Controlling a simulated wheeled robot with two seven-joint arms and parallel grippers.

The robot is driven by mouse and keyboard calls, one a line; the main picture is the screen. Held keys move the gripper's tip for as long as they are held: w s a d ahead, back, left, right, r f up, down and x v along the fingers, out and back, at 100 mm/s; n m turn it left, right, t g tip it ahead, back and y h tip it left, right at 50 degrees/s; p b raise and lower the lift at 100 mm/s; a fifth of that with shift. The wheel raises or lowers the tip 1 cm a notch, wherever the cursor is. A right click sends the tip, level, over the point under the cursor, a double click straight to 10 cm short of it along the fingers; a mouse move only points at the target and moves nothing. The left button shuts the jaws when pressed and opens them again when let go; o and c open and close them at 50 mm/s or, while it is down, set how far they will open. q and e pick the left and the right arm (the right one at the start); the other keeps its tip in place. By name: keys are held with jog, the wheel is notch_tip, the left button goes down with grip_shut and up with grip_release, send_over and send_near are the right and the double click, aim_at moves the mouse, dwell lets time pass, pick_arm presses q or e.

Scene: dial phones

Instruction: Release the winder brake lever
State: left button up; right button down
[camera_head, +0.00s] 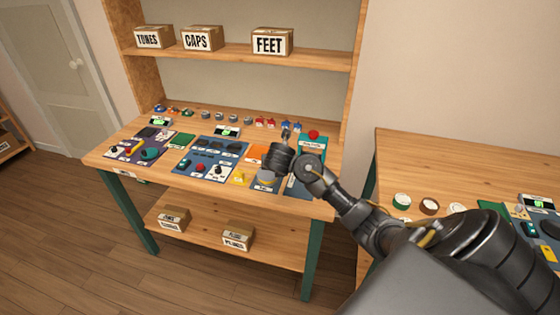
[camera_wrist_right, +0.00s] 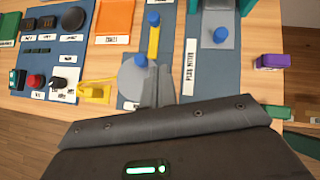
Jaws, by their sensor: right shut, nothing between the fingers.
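A grey round disc (camera_wrist_right: 138,78) lies on a blue panel, with a blue knob (camera_wrist_right: 140,60) at its upper edge. A yellow bar (camera_wrist_right: 154,42) with a blue end knob (camera_wrist_right: 153,19) stands just beyond; it looks like the brake lever, but I cannot read a label confirming this. My right gripper (camera_wrist_right: 156,78) is shut and empty, its fingertips over the disc's right side, close to the lower knob. I cannot tell whether they touch. In the head view the right gripper (camera_head: 270,168) is over the table's right part, hiding the lever. My left gripper is not in view.
A grey block with a blue knob (camera_wrist_right: 220,36) stands right of the bar, and a yellow bracket (camera_wrist_right: 95,92) left of the disc. A purple block (camera_wrist_right: 271,61) lies farther right. A shelf with labelled boxes (camera_head: 270,42) rises behind the table.

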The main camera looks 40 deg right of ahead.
jog(key=x, duration=0.7)
jog(key=shift+w+d+f+b, duration=0.1)
jog(key=shift+d+f+b, duration=0.05)
jog(key=shift+b, duration=0.2)
jog(key=shift+w+d+f, duration=0.1)
jog(key=shift+w+d, duration=0.9)
jog(key=shift+w, duration=0.25)
jog(key=shift+w+d+p, duration=0.3)
jog(key=shift+w+d, duration=0.1)
jog(key=shift+w, duration=0.05)
jog(key=shift+w+d, duration=0.4)
jog(key=shift+d, duration=0.2)
jog(key=shift+w+d, duration=0.4)
jog(key=shift+d, duration=0.2)
